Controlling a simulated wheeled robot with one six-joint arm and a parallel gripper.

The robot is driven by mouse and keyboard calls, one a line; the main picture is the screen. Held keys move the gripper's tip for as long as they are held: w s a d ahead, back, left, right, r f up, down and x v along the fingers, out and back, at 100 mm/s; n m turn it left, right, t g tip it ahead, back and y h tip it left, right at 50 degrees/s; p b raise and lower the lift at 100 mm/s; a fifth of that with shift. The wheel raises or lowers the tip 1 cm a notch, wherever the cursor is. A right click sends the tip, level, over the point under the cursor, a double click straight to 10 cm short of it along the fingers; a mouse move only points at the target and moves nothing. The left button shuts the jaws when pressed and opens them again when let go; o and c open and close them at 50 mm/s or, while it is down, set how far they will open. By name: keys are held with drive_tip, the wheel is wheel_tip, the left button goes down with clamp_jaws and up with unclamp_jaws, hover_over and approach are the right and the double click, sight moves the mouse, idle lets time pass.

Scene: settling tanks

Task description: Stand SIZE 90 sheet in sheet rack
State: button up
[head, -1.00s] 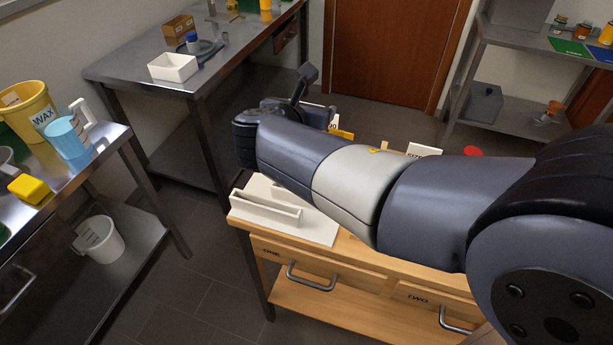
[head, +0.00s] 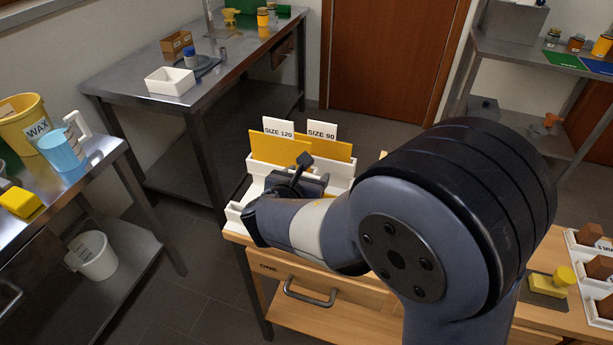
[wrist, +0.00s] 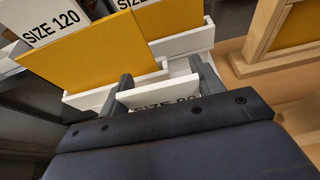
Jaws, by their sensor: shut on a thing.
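The white sheet rack (head: 233,214) stands on the left of the wooden bench. In the wrist view the SIZE 120 sheet (wrist: 95,55) is ahead on the left. My gripper (wrist: 163,82) is shut on a white piece (wrist: 158,94) whose lettering is partly cut off by my palm and looks like SIZE 90. It is in front of the standing sheets. The head view shows my gripper (head: 300,180) low at the rack; the held piece's lower part is hidden.
A wooden frame with a yellow panel (wrist: 290,32) is to the right in the wrist view. A yellow-handled block (head: 550,284) and white trays with brown blocks (head: 590,237) are on the right of the bench. My arm hides the bench middle.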

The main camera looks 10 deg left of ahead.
drive_tip(key=shift+f, duration=0.15)
drive_tip(key=o, duration=1.2)
drive_tip(key=shift+o, duration=0.2)
drive_tip(key=shift+r, duration=0.2)
drive_tip(key=shift+s+r, duration=0.15)
drive_tip(key=v, duration=1.1)
drive_tip(key=shift+s, duration=0.35)
